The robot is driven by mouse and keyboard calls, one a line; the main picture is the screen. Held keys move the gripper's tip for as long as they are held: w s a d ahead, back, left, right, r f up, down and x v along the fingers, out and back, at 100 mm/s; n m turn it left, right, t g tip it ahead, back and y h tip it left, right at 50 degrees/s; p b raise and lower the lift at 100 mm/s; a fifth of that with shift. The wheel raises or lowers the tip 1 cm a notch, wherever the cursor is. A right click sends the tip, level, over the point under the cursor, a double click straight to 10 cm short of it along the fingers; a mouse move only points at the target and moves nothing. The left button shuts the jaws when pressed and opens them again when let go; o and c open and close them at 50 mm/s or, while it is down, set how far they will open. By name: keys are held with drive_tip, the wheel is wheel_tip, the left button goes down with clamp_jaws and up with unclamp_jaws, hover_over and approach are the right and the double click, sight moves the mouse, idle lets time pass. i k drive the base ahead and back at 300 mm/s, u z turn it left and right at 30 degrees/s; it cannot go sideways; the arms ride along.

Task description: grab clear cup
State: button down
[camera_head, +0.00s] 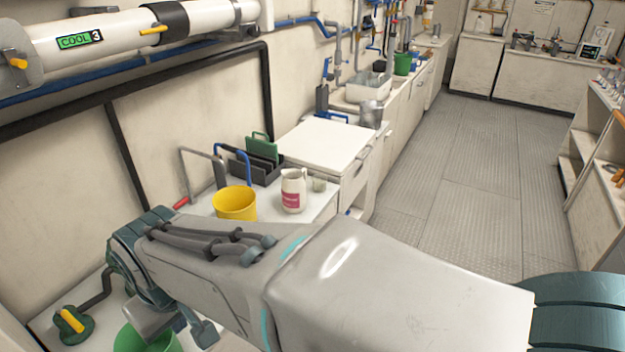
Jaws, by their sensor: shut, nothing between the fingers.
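A small clear cup (319,184) stands upright on the white counter, just right of a white jug with a pink label (293,190). My arm reaches across the front of the picture to the left. My gripper (178,328) hangs at the lower left, well to the left of the cup and nearer the camera. It is shut and empty, and its fingertips show only in part.
A yellow bucket (235,203) stands left of the jug. A dark rack with a green board (262,152) is behind. A green bucket (146,338) is close by my gripper. A raised white box (325,143) borders the cup's area. The floor aisle (470,165) is clear.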

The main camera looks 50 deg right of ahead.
sight(319, 184)
drive_tip(key=z, duration=0.3)
drive_tip(key=k, duration=0.75)
drive_tip(key=z, duration=0.45)
drive_tip(key=i, duration=0.75)
drive_tip(key=z, duration=0.65)
drive_tip(key=i, duration=0.45)
drive_tip(key=z, duration=1.35)
drive_tip(key=i, duration=1.35)
drive_tip(key=u, duration=2.65)
